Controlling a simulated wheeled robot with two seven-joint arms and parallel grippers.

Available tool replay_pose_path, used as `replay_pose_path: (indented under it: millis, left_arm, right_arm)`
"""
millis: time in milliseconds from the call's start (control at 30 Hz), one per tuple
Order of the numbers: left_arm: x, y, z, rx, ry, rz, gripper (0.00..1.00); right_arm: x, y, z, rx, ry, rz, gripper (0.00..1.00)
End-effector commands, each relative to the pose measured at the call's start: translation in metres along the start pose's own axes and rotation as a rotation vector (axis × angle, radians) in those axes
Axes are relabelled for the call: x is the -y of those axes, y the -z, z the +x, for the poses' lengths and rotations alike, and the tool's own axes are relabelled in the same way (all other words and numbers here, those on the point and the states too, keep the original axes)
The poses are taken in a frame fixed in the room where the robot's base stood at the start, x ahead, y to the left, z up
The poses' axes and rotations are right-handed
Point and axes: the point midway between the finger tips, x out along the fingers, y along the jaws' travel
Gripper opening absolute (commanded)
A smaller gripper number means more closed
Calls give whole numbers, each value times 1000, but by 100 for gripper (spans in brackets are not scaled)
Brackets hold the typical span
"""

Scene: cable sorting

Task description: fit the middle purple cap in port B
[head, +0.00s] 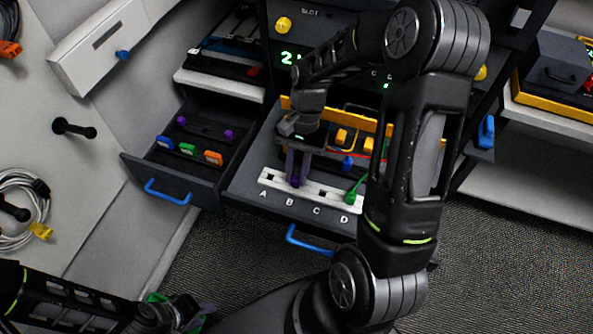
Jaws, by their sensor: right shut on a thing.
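My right gripper (297,166) points down at the white port strip (309,191) and is shut on a purple cap (295,181). The cap is at port B, above the letter B; how deep it sits cannot be told. Two other purple caps (181,121) (228,134) sit apart in the open left drawer (195,140), with a gap between them. A green plug (355,189) is at port D. My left gripper (196,316) is low at the bottom left, away from the strip; its fingers are unclear.
Blue, green and orange connectors (187,149) lie in the left drawer's front. Behind the strip are yellow-orange connectors (368,145) and a blue one (347,162). My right arm hides the strip's right end. A coiled grey cable (22,205) hangs at left.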

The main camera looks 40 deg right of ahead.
Motion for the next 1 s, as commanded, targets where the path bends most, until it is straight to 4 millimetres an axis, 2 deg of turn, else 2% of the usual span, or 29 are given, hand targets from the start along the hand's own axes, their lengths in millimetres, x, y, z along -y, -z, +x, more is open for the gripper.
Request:
replay_pose_path:
  millis: [633,667,933,1000]
  left_arm:
    - [1,0,2,0,0,0,36]
    - [1,0,2,0,0,0,36]
    - [1,0,2,0,0,0,36]
    - [1,0,2,0,0,0,36]
  right_arm:
    - [0,2,4,0,0,0,0]
    - [0,2,4,0,0,0,23]
    - [0,2,4,0,0,0,45]
    - [0,2,4,0,0,0,46]
